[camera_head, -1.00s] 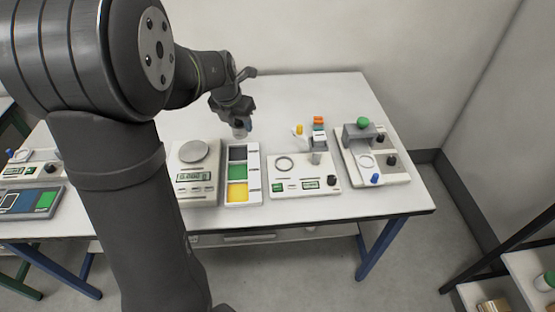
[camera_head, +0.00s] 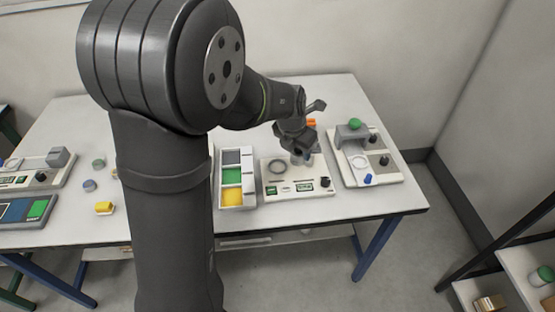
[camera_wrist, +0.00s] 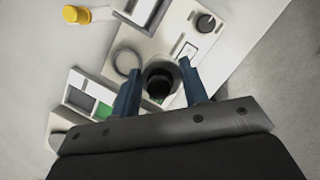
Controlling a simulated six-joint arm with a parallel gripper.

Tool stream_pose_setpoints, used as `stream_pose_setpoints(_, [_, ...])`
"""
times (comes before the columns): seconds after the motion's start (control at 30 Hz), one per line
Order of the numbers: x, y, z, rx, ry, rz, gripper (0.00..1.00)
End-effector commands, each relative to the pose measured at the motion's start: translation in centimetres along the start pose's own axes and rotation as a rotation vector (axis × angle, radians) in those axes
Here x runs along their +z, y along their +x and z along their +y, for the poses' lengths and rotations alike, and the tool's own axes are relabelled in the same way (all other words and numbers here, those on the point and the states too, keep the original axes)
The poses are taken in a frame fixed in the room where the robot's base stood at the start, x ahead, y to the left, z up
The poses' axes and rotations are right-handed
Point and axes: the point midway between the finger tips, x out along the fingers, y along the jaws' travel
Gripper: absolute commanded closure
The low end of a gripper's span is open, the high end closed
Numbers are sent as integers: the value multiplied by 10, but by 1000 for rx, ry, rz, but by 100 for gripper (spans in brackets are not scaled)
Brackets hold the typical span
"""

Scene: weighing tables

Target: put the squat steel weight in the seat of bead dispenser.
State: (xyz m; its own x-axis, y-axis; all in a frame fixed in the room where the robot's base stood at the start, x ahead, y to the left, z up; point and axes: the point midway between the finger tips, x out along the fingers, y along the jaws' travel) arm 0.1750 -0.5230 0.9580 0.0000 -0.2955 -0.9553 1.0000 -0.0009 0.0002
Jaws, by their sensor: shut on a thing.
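My gripper (camera_head: 304,152) is shut on a round grey-steel weight, which shows end-on and dark in the middle between the blue fingers (camera_wrist: 162,92) in the wrist view (camera_wrist: 160,76). The held weight hangs over the white middle unit (camera_head: 284,189), beside its grey ring seat (camera_head: 277,179). In the wrist view the ring (camera_wrist: 127,62) is empty and lies left of the weight. The right-hand white unit (camera_head: 384,178) has a green ball on top and its own light ring (camera_head: 361,162). I cannot tell for certain which unit is the bead dispenser.
A tray with grey, green and yellow wells (camera_head: 232,177) stands left of the middle unit. A black knob (camera_head: 325,182) sticks up at its front right. My arm hides the table's middle left.

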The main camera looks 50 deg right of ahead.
Motion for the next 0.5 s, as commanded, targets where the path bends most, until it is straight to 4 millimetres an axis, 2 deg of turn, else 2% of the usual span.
stream_pose_setpoints(0.03, [-1,8,14,1,-7,0,98])
stream_pose_setpoints(0.23, [-5,33,56,1,-6,0,98])
stream_pose_setpoints(0.4, [-7,45,76,1,-3,-1,98])
stream_pose_setpoints(0.5, [-7,48,80,1,-2,-2,98])
